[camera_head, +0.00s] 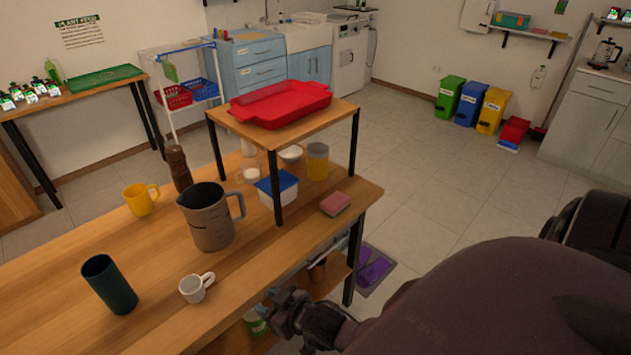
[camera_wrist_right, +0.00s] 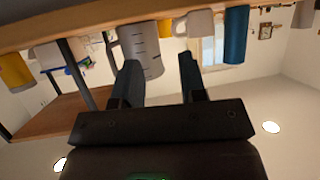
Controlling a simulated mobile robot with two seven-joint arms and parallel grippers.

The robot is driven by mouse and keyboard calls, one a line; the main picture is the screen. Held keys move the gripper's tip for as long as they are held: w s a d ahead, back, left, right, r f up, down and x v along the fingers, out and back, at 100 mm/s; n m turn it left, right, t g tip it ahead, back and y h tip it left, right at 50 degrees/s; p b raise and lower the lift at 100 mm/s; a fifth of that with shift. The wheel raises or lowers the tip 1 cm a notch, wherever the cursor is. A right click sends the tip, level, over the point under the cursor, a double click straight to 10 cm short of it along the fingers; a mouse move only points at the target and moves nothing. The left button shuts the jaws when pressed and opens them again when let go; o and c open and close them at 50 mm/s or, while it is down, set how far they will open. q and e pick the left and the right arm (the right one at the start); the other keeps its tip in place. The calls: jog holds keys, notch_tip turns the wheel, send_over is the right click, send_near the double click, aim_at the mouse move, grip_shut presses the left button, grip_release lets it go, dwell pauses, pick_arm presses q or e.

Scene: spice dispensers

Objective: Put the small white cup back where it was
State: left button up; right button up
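The small white cup (camera_head: 192,290) stands upright near the front edge of the wooden table, its handle toward the right. It also shows upside down in the right wrist view (camera_wrist_right: 199,24). My right gripper (camera_head: 279,304) is off the table's front edge, right of the cup and apart from it. In the right wrist view its two fingers (camera_wrist_right: 158,62) are spread with nothing between them. My left gripper is not in view.
Near the cup stand a dark green tumbler (camera_head: 109,284), a grey measuring jug (camera_head: 208,222) and a yellow mug (camera_head: 139,200). A raised shelf (camera_head: 345,108) bears a red tray (camera_head: 280,103). A sponge (camera_head: 335,203) lies at right. The table's front strip is mostly bare.

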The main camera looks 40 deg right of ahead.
jog(key=s+d+h, duration=0.1)
jog(key=s+d, duration=0.1)
jog(key=s, duration=0.3)
jog(key=s+d+f+m+g+h, duration=0.1)
jog(key=s+d, duration=0.2)
jog(key=s, duration=0.3)
jog(key=shift+s+f+h, duration=0.25)
jog(key=shift+f+h, duration=0.05)
